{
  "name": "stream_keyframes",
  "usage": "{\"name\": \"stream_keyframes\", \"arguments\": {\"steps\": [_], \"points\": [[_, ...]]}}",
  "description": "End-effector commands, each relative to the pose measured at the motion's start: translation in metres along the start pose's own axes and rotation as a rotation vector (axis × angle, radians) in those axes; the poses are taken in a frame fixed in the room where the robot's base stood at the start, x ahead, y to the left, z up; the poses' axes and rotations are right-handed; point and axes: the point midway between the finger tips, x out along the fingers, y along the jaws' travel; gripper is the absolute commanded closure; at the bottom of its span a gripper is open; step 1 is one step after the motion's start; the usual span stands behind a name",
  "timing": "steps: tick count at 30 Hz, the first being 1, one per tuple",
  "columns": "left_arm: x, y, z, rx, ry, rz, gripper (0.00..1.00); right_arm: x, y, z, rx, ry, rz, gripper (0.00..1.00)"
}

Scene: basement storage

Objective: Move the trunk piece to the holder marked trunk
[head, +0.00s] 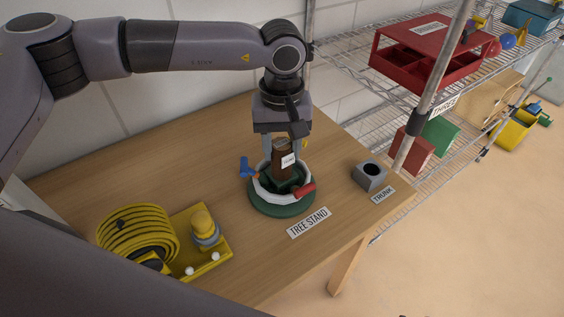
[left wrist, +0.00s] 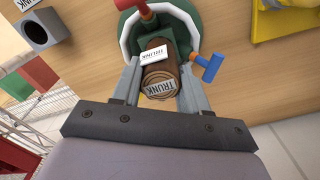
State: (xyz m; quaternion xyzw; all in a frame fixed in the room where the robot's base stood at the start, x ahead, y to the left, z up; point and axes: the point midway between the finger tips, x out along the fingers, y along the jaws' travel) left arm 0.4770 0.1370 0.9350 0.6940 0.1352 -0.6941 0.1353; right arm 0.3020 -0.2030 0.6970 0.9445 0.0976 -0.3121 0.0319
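The brown trunk piece (head: 281,165), with a white TRUNK label, stands inside the green and white tree stand (head: 283,208). Its round top, marked TRUNK, faces the left wrist view (left wrist: 159,82). My left gripper (head: 282,148) points down over the stand, one finger on each side of the trunk piece. In the left wrist view its fingers (left wrist: 160,72) look open, with narrow gaps beside the trunk. The grey holder (head: 370,175) with a round dark hole sits to the right, by the TRUNK label (head: 383,194). My right gripper is not in view.
Red (head: 303,190) and blue (head: 246,168) clamp handles stick out from the stand. A yellow coil (head: 138,233) and a yellow board (head: 205,246) lie at the table's front left. A metal post (head: 425,105) and wire shelves rise beyond the right edge. The table (head: 130,165) behind the coil is clear.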

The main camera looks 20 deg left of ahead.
Motion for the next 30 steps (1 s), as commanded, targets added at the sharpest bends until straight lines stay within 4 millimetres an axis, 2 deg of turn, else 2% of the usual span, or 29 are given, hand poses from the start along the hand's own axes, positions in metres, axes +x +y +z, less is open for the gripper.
{"name": "stream_keyframes", "arguments": {"steps": [30], "points": [[-0.012,0.000,0.000,0.000,0.001,0.001,0.93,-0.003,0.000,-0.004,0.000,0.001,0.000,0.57]]}}
